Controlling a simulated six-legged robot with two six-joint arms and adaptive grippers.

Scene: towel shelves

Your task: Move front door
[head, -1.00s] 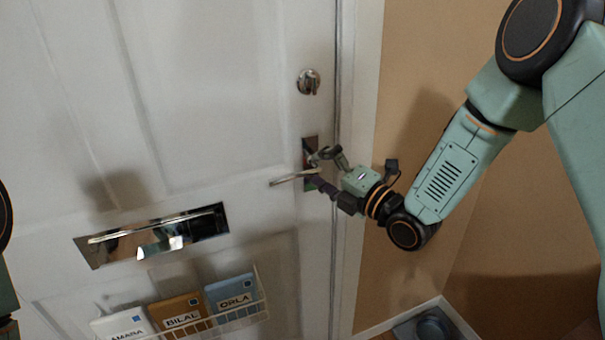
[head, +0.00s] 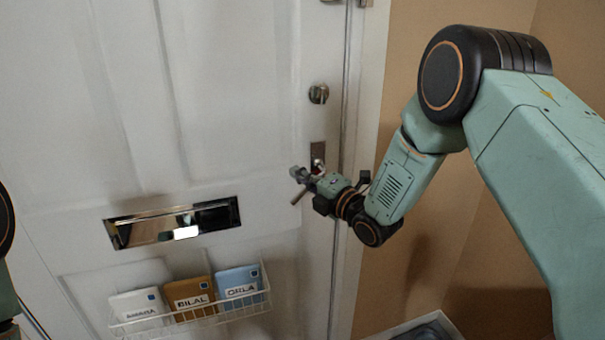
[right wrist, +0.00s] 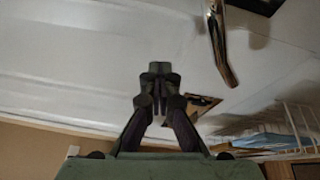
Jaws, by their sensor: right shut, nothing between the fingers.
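The white front door (head: 240,90) fills the left and middle of the head view and looks shut or nearly so in its frame. A chrome lever handle (right wrist: 220,50) shows at the upper right of the right wrist view. In the head view its plate (head: 317,150) shows, but my gripper hides most of the lever. My right gripper (head: 299,174) is just in front of the lever, below the plate. In the right wrist view its fingertips (right wrist: 157,75) are together and empty, beside the lever; contact cannot be told. My left gripper is out of view.
A round lock knob (head: 318,94) is above the handle. A chrome letter slot (head: 150,228) and a white wire rack (head: 215,310) with labelled parcels are lower left. A tan wall (head: 440,60) stands close on the right.

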